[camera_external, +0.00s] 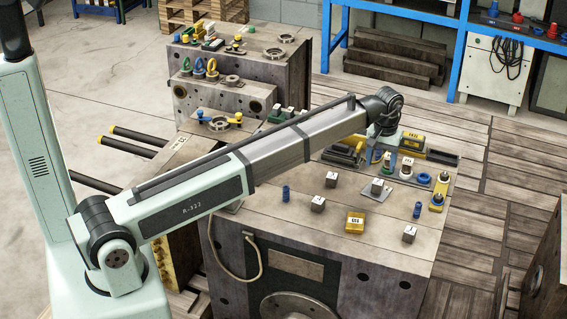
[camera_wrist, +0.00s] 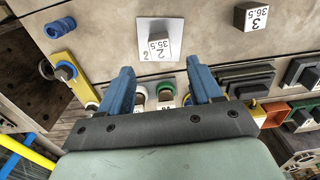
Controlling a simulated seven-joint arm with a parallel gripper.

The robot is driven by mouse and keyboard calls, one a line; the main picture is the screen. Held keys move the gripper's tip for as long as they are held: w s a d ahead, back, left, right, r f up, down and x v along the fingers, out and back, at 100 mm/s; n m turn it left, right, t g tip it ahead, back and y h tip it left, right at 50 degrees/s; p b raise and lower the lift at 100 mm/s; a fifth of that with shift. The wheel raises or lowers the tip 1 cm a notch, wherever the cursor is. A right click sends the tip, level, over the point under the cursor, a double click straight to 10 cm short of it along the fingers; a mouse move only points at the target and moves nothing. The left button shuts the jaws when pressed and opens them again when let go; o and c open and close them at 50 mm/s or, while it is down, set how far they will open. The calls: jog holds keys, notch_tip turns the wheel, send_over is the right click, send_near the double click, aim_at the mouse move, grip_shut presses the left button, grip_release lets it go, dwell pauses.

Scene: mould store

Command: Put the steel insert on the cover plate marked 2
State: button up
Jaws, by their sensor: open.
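A thin light-grey cover plate (camera_wrist: 176,27) lies on the bench-like block top, with a small "2" at its corner in the wrist view. A grey steel insert (camera_wrist: 159,44) with a white label reading 2 and 36.5 sits on this plate. The plate (camera_external: 388,194) and the insert on it (camera_external: 377,185) also show in the external view. My gripper (camera_wrist: 160,72) has its two blue fingers apart, with nothing held between them. The fingertips are beside the plate, apart from the insert. In the external view my gripper (camera_external: 383,156) is partly hidden by the wrist.
Similar grey blocks stand around: one marked 3 (camera_wrist: 251,17), others at the left (camera_external: 318,203) and front (camera_external: 410,234). A yellow block (camera_external: 355,222), blue cylinders (camera_external: 286,192) and a blue ring (camera_external: 424,178) are nearby. Dark clamps (camera_wrist: 247,80) crowd the back edge.

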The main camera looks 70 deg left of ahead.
jog(key=shift+r, duration=1.95)
